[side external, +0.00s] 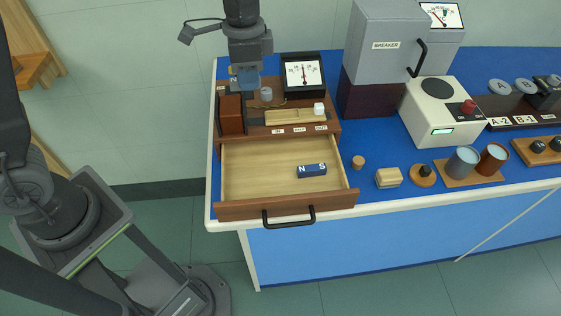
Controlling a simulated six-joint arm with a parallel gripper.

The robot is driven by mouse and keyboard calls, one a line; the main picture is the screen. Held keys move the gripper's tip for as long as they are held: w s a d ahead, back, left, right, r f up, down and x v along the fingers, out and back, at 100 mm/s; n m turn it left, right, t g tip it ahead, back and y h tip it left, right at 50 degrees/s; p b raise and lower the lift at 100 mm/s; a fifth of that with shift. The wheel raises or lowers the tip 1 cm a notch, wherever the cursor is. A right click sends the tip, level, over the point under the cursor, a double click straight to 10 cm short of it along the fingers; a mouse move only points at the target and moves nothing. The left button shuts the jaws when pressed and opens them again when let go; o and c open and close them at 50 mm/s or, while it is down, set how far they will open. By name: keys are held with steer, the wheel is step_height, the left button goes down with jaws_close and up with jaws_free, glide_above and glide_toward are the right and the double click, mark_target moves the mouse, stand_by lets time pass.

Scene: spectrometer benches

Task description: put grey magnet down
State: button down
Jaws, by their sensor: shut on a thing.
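My gripper (249,62) is at the top of the view, above the back left of the wooden apparatus. It is shut on a small blue-grey block (248,80), which I take as the grey magnet; the fingers hide much of it. Whether the block touches what is under it, I cannot tell. A dark blue bar magnet marked N and S (312,171) lies in the open wooden drawer (250,190), toward its right side.
A dial meter (303,74), a grey knob (266,94) and a reddish-brown block (232,115) are close to my gripper. The drawer's left part is empty. Cups and small wooden pieces stand on the blue bench at right.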

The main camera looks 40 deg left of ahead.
steer(key=s+d+f, duration=0.4)
steer(key=s+d, duration=0.4)
glide_above(257, 179)
step_height(257, 179, down, 6)
steer(key=shift+r, duration=0.25)
steer(key=shift+f, duration=2.1)
steer(key=shift+f, duration=0.1)
steer(key=c, duration=1.1)
jaws_free()
steer(key=shift+o, duration=0.2)
